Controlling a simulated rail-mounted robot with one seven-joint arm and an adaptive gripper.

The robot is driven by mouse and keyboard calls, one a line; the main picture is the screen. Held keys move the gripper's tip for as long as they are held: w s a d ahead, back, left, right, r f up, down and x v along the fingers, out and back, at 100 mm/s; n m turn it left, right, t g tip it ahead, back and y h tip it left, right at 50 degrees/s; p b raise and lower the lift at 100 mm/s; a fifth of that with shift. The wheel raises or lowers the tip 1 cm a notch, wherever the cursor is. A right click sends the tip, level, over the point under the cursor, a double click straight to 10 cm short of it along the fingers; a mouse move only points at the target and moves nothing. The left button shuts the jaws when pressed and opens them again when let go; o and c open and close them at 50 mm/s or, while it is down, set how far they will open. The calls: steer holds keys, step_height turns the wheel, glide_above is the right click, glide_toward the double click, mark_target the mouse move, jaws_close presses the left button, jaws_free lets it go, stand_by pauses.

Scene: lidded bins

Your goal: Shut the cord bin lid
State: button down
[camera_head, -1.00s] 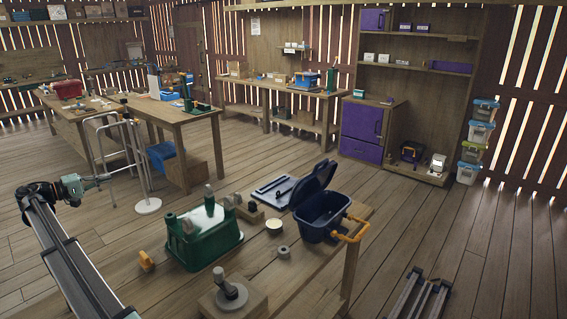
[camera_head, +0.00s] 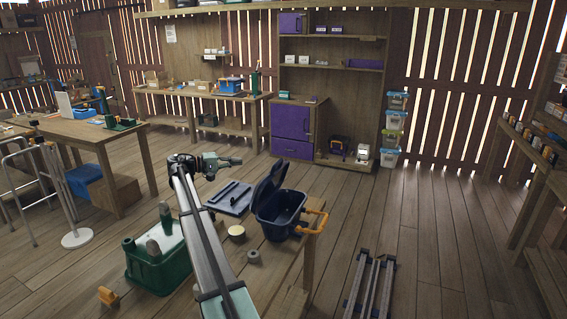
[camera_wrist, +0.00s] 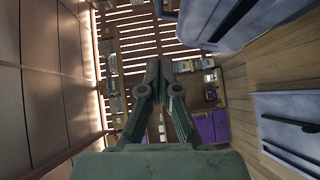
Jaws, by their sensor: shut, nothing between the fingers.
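The dark blue cord bin (camera_head: 280,222) stands on the workbench with its lid (camera_head: 268,187) hinged open and raised on the left side. In the wrist view my gripper's fingers (camera_wrist: 153,68) are together and empty. A large blue-grey surface, seemingly part of the bin or its lid, fills that view's upper right (camera_wrist: 235,22). The bin's contents are hidden.
A flat dark blue panel (camera_head: 228,198) lies left of the bin. A round tin (camera_head: 236,233) and a grey ring (camera_head: 253,257) sit before the bin.

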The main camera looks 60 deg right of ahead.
mark_target(269, 171)
steer(key=p+x, duration=0.1)
steer(key=x, duration=0.3)
steer(key=s+p+x, duration=0.1)
steer(key=x, duration=0.3)
steer(key=a+p+x, duration=0.1)
steer(key=p+x, duration=0.1)
steer(key=x, duration=0.1)
steer(key=shift+s+d, duration=0.25)
steer(key=shift+s, duration=0.35)
steer(key=shift+s+d+f, duration=0.15)
steer(key=shift+s+d, duration=0.05)
steer(key=shift+s, duration=0.2)
steer(key=shift+s+a, duration=0.1)
steer(key=shift+a, duration=0.05)
